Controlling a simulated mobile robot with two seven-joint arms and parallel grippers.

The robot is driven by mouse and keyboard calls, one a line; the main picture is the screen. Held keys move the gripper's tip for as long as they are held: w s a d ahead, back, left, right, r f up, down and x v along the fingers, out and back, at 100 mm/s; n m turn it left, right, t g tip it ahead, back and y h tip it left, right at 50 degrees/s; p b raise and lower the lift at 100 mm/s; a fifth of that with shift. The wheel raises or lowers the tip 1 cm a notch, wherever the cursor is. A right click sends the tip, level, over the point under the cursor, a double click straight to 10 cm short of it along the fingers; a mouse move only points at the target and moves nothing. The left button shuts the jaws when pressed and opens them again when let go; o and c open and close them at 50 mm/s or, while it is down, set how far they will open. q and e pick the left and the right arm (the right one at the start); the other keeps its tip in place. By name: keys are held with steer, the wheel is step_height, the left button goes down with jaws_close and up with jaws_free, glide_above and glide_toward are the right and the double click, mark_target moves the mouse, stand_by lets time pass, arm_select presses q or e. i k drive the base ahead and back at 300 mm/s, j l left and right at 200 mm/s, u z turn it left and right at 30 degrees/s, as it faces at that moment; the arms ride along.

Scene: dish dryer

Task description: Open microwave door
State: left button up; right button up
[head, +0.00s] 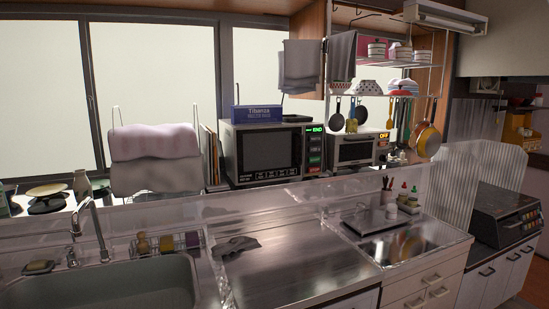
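The microwave (264,153) stands on the raised shelf behind the counter, near the middle of the head view. It has a dark door window in a lighter frame. A control panel (314,150) with a green lit display reading "END" and colored buttons is on its right side. The door looks shut. Neither of my grippers is in view.
A blue box (257,113) sits on top of the microwave. A toaster oven (357,148) stands to its right. The steel counter (290,268) in front is mostly clear, with a dark cloth (236,245) on it. A sink (110,285) and faucet (92,228) are at left.

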mark_target(262, 153)
steer(key=z, duration=0.9)
steer(key=i+z, duration=0.35)
steer(key=i+l, duration=0.15)
steer(key=i, duration=0.8)
